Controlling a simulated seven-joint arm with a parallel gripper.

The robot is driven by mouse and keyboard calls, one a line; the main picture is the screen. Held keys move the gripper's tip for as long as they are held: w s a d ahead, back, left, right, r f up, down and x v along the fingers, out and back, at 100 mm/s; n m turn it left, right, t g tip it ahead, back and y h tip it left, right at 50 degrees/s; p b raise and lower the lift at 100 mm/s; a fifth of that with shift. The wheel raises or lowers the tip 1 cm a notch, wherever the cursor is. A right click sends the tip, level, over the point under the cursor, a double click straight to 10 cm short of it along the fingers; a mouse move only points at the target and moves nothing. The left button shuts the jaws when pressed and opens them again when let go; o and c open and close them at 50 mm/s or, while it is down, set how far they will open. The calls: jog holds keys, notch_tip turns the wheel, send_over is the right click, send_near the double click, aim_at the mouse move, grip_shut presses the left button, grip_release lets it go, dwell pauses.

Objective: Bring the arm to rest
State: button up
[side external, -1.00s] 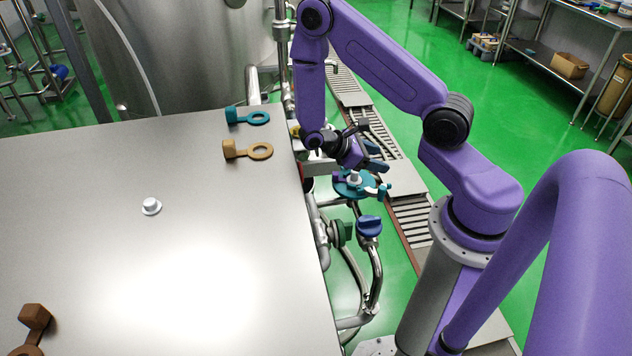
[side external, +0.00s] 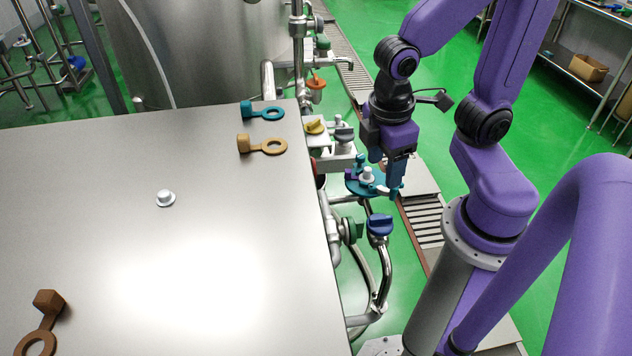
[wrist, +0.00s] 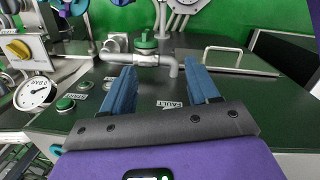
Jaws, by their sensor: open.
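My gripper (side external: 382,178) hangs pointing down beyond the right edge of the steel table in the side external view. Its blue fingers are apart. It is close to a teal disc (side external: 357,187) with a white knob (side external: 367,174) and overlaps part of it, so I cannot tell whether they touch. In the wrist view my gripper (wrist: 160,78) is open with nothing between its fingers. A pipe outlet with a green knob (wrist: 146,44) shows behind the fingers.
The steel table (side external: 90,230) holds a teal ring tag (side external: 262,112), a tan ring tag (side external: 262,145), a brown one (side external: 45,310) and a white knob (side external: 165,197). A blue valve knob (side external: 380,225) stands near my gripper. The wrist view shows a dial gauge (wrist: 35,93).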

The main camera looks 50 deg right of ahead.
jog(key=shift+n+y, duration=0.5)
jog(key=shift+y, duration=0.3)
jog(key=s, duration=0.1)
jog(key=s+a+r, duration=0.1)
jog(key=s, duration=0.1)
jog(key=shift+s+a+r, duration=0.15)
jog(key=shift+s+r, duration=0.2)
